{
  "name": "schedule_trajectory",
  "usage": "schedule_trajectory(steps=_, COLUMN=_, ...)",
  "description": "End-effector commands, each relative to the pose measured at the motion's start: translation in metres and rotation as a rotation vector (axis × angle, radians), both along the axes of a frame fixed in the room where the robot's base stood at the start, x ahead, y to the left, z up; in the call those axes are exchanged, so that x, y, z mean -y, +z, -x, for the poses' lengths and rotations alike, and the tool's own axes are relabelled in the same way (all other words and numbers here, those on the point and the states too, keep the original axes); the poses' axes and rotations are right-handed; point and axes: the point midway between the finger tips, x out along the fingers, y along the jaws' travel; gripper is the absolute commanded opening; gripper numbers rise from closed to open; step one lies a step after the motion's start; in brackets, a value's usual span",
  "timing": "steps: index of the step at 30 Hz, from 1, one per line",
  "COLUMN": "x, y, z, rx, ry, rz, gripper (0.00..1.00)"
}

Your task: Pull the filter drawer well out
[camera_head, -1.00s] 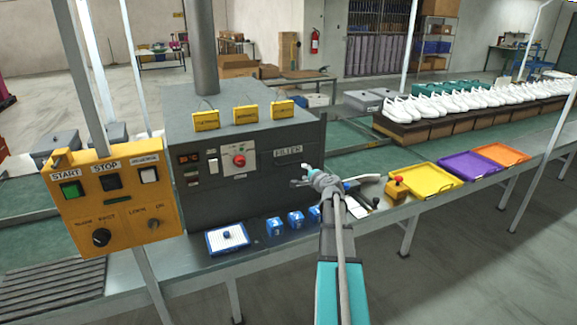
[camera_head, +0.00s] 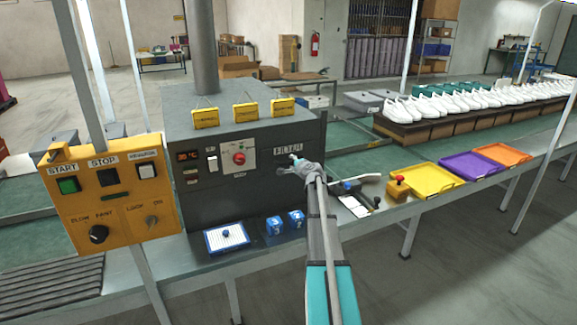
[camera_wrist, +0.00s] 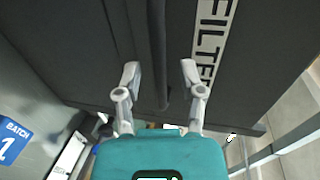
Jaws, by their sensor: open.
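The filter drawer (camera_head: 270,160) is a dark grey front at the right of the dark oven-like machine, under its FILTER label (camera_head: 287,146). In the wrist view its dark front (camera_wrist: 180,25) and label (camera_wrist: 212,42) fill the upper part. A dark bar handle (camera_wrist: 158,50) runs down the middle of that view. My gripper (camera_wrist: 160,73) is open, one finger on either side of the handle's line; I cannot tell if they touch. In the head view my gripper (camera_head: 298,164) is close to the drawer front and hides part of it. The drawer looks shut.
A yellow control box (camera_head: 112,195) stands at the left. Yellow (camera_head: 427,180), purple and orange trays lie to the right.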

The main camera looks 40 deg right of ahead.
Motion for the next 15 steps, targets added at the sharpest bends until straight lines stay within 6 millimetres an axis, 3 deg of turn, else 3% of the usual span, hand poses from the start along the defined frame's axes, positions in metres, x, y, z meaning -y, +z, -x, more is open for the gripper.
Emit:
schedule_trajectory(steps=6, x=0.0040, y=-0.0033, z=-0.0139, rx=0.000, ry=-0.001, rz=0.001, gripper=0.51)
schedule_trajectory(steps=15, x=0.0039, y=-0.0032, z=-0.0152, rx=0.000, ry=-0.001, rz=0.000, gripper=0.51)
